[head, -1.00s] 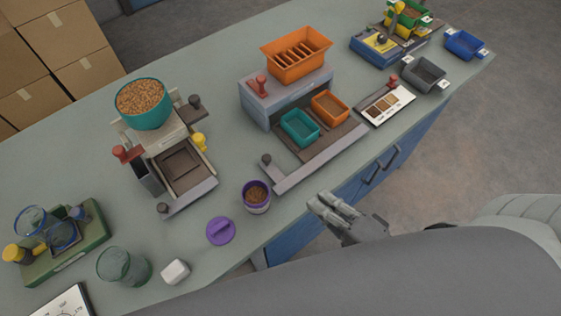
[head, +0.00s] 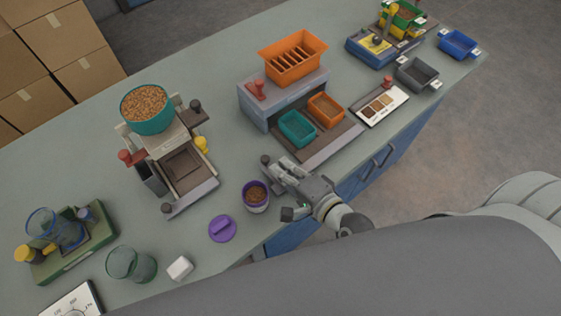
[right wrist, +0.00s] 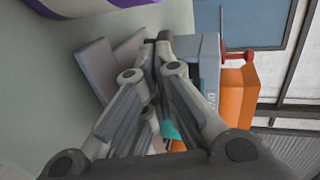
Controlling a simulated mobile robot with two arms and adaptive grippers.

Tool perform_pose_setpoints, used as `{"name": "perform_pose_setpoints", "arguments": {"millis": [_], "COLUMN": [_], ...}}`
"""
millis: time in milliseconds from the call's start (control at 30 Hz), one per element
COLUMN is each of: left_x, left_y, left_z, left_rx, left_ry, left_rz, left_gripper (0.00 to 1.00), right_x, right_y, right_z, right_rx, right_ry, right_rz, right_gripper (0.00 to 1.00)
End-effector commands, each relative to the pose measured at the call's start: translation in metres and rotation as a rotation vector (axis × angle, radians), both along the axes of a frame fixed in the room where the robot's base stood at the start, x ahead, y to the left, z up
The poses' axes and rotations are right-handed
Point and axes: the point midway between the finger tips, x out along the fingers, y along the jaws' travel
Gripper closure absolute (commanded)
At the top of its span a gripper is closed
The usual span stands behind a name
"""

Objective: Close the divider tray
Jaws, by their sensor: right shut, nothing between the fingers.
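The divider (head: 285,98) is a grey box with an orange slotted hopper (head: 292,62) on top. Its dark tray (head: 332,146) stands pulled out toward the front, with a teal bin (head: 297,129) and an orange bin (head: 325,109) on it. My right gripper (head: 275,168) is shut and empty, at the tray's front left end beside a dark knob (head: 266,160); contact cannot be told. In the right wrist view, its fingers (right wrist: 162,42) are together in front of the divider body (right wrist: 210,85), and hide much of the tray. My left gripper is not in view.
A purple-rimmed cup (head: 255,196) of brown grain stands just left of my right gripper, with a purple lid (head: 222,228) nearby. A filler with a teal bowl (head: 147,108) stands left. A sample card (head: 380,105) lies right of the tray.

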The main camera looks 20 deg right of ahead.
Motion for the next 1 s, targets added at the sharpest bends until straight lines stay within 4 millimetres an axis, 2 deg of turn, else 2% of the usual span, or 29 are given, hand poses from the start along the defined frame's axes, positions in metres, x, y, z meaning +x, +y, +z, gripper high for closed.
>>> {"name": "perform_pose_setpoints", "arguments": {"millis": [133,633,767,1000], "left_x": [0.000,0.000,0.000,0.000], "left_y": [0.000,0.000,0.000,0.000], "left_z": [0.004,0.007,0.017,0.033], "left_rx": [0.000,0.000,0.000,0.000], "left_ry": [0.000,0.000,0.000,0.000], "left_rz": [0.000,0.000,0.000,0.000], "left_gripper": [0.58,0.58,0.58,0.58], "right_x": [0.009,0.015,0.032,0.078], "right_y": [0.003,0.005,0.011,0.028], "right_z": [0.001,0.001,0.004,0.004], "right_rx": [0.000,0.000,0.000,0.001], "right_ry": [0.000,0.000,-0.001,-0.002], "right_rz": [0.000,0.000,-0.002,-0.002], "right_gripper": [1.00,1.00,1.00,1.00]}}
